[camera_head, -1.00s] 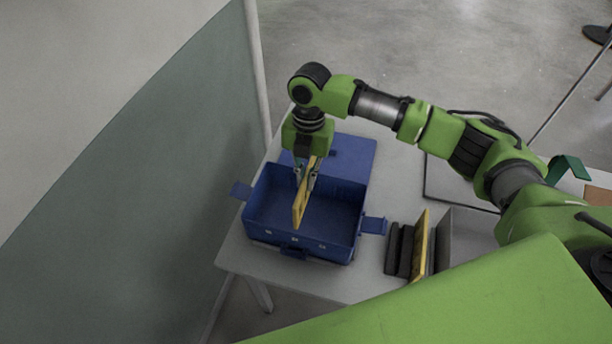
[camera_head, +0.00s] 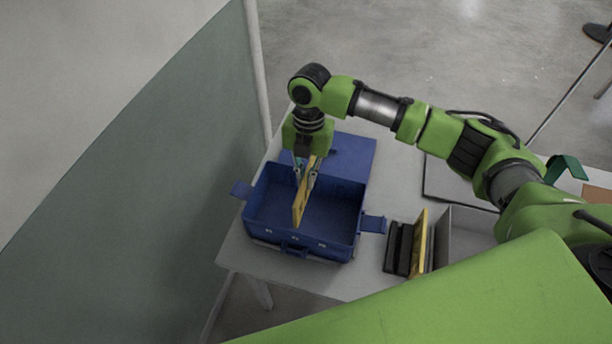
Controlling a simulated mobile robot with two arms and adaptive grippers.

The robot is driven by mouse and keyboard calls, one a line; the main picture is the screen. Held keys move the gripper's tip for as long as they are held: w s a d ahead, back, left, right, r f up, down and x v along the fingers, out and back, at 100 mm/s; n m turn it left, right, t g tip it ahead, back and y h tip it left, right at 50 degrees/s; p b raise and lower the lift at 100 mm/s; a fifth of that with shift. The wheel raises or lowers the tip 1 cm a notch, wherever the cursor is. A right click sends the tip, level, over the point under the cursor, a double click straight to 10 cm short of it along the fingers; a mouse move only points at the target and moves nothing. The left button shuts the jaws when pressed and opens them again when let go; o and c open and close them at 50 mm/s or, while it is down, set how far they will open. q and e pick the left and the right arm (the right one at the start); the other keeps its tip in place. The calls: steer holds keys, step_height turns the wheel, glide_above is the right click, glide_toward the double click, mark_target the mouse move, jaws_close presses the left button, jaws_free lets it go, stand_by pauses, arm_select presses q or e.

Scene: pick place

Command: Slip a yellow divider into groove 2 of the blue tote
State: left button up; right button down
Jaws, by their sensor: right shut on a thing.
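The blue tote (camera_head: 345,243) stands open on the table, its lid folded back at the far side. My right gripper (camera_head: 305,174) points down over the tote and is shut on a yellow divider (camera_head: 299,208). The divider is upright, running front to back, left of the tote's middle. Its lower part is at or inside the tote; I cannot tell whether its edges are in a groove or which one. Another yellow divider (camera_head: 418,243) stands in a rack right of the tote, among dark panels (camera_head: 400,247). My left gripper is not in view.
The pale table (camera_head: 290,279) has a little free room in front of the tote. A grey bin (camera_head: 462,232) stands right of the rack. A grey-green panel (camera_head: 150,210) and a post rise left of the table.

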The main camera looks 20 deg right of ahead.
mark_target(306, 197)
steer(key=shift+f+b, duration=0.7)
steer(key=shift+f, duration=1.25)
stand_by(0.5)
steer(key=shift+f+b, duration=1.2)
steer(key=shift+f, duration=1.25)
stand_by(0.3)
steer(key=c, duration=2.1)
jaws_free()
steer(key=c, duration=0.3)
steer(key=shift+r+p, duration=3.8)
steer(key=shift+r, duration=0.25)
